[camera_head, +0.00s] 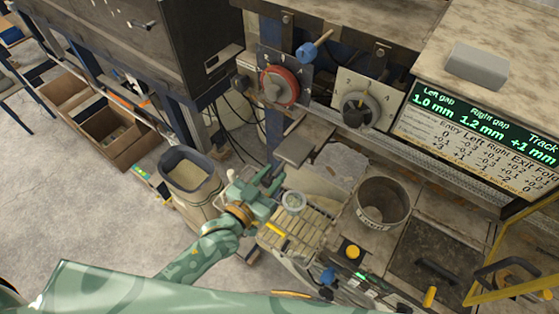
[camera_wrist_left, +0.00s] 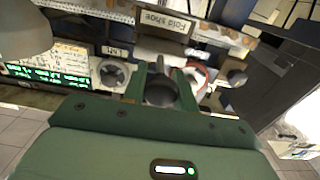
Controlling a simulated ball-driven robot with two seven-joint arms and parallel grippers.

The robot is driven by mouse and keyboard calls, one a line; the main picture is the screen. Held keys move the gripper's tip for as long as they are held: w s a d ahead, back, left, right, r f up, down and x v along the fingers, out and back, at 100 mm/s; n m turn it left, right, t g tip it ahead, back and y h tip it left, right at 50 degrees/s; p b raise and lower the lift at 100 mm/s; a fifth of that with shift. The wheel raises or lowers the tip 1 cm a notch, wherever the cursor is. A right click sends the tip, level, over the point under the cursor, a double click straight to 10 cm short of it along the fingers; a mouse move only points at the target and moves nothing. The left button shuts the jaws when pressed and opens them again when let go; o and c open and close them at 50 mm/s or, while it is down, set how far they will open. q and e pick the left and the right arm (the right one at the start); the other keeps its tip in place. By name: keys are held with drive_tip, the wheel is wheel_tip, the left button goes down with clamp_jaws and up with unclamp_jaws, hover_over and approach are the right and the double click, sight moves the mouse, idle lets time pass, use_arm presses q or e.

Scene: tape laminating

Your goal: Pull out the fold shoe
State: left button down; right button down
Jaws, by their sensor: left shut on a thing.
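My left gripper (camera_head: 274,180) reaches to the machine front, below and left of a protruding grey plate (camera_head: 303,140). In the left wrist view its two green fingers (camera_wrist_left: 161,88) are shut on a round dark grey piece (camera_wrist_left: 160,93), which looks like the knob of the fold shoe. My right gripper is not in view.
A slatted tray (camera_head: 312,226) with a pale ring (camera_head: 293,201) lies just right of my left gripper. A grey bucket (camera_head: 382,204) stands farther right. A red-rimmed dial (camera_head: 278,87) and a grey dial (camera_head: 361,107) sit above.

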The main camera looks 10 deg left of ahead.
use_arm(q)
drive_tip(key=c, duration=1.1)
unclamp_jaws()
drive_tip(key=b+v, duration=0.2)
drive_tip(key=v, duration=1.4)
drive_tip(key=shift+s+a, duration=0.1)
drive_tip(key=shift+s, duration=0.1)
